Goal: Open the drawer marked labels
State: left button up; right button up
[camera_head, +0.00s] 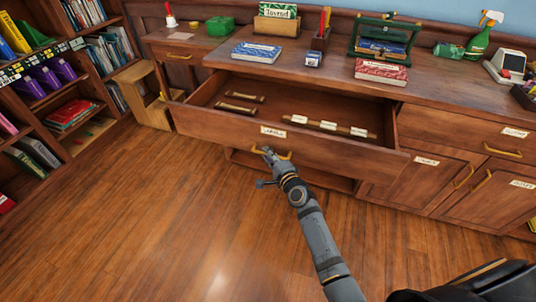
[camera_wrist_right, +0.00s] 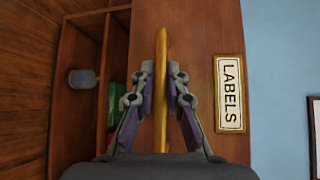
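The wide wooden drawer (camera_head: 345,155) under the desk top is pulled out, and its inside shows. Its front carries a framed tag reading LABELS (camera_wrist_right: 229,93), which also shows small in the head view (camera_head: 273,131). My right gripper (camera_head: 272,153) is at the brass handle (camera_wrist_right: 161,110) below that tag. Two short brown pieces with brass-coloured trim (camera_head: 240,102) and a bar with white tags (camera_head: 328,125) lie in the drawer. My left gripper is out of view.
Tagged cupboard doors (camera_head: 425,182) and another drawer (camera_head: 460,133) are to the right. A small wooden stool-like stand (camera_head: 145,95) is near the drawer's left end, beside a bookcase (camera_head: 60,120). The wooden floor (camera_head: 150,230) in front is clear.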

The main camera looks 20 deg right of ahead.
jog(key=o, duration=0.3)
jog(key=v, duration=1.2)
